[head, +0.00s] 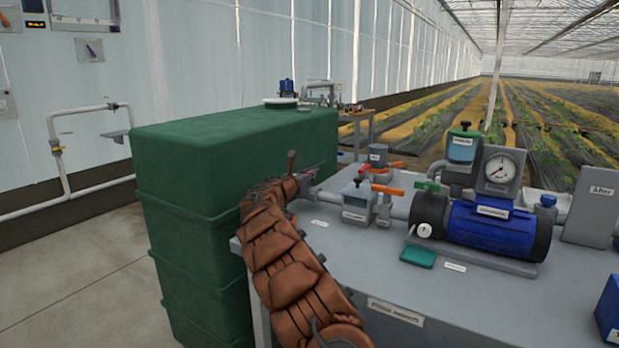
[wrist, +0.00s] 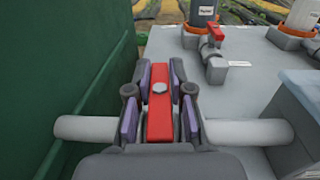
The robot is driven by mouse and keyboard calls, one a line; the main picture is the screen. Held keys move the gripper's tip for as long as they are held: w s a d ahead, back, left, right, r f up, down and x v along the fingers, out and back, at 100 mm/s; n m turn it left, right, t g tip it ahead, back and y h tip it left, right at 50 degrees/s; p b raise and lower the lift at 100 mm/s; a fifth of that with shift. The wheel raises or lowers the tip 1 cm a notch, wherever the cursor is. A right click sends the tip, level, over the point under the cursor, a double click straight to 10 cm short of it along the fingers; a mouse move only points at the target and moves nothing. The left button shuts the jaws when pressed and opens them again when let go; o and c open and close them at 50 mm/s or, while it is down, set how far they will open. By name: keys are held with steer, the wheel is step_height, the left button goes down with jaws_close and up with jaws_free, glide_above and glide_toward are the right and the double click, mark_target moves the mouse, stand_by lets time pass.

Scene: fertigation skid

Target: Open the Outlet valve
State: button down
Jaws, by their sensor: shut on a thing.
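A red valve handle (wrist: 160,118) lies between the fingers of my gripper (wrist: 160,75) in the wrist view. The handle points across the grey pipe (wrist: 250,132), which runs left to right beneath it. Both finger pads are against its sides, so my gripper is shut on it. No label for this valve is readable. In the head view my gripper (head: 306,176) is at the left end of the bench, beside the green tank, and my arm hides most of this valve.
The green tank (head: 235,135) stands close on the left. The bench (head: 345,250) carries a grey box (head: 357,207), another valve with an orange-red handle (head: 388,190), a green-handled valve (head: 427,185) and a blue pump (head: 487,225). A second red-handled valve (wrist: 215,35) is ahead in the wrist view.

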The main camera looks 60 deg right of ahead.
steer(key=shift+f+n+t+y+b, duration=0.2)
steer(key=shift+n+t+b, duration=0.35)
steer(key=shift+t+b, duration=0.5)
steer(key=shift+f+n+t+y+b, duration=0.1)
steer(key=shift+n+t+y+b, duration=0.15)
steer(key=shift+n+t+b, duration=0.85)
steer(key=shift+f+n+t+y+b, duration=0.1)
steer(key=shift+t+y+b, duration=0.25)
steer(key=shift+b, duration=1.3)
steer(key=n+t+b, duration=0.1)
steer(key=t+b, duration=0.1)
steer(key=shift+w+y+b, duration=0.1)
steer(key=shift+y+b, duration=0.2)
steer(key=shift+b, duration=0.1)
steer(key=n+t+y+b, duration=0.1)
steer(key=n+t+b, duration=0.1)
steer(key=n+t+y+b, duration=0.1)
steer(key=shift+w+a+r+t+y, duration=0.15)
steer(key=shift+w+t+y, duration=0.1)
steer(key=shift+t+y, duration=0.05)
steer(key=shift+w+a+r+n+t+y+b, duration=0.1)
steer(key=shift+r+n+t+y+b, duration=0.1)
steer(key=shift+n+t+y, duration=0.55)
steer(key=shift+a+r+n+t+y+b, duration=0.1)
steer(key=shift+n+t+y+b, duration=0.05)
steer(key=shift+n+t+y, duration=0.6)
steer(key=c, duration=1.1)
jaws_free()
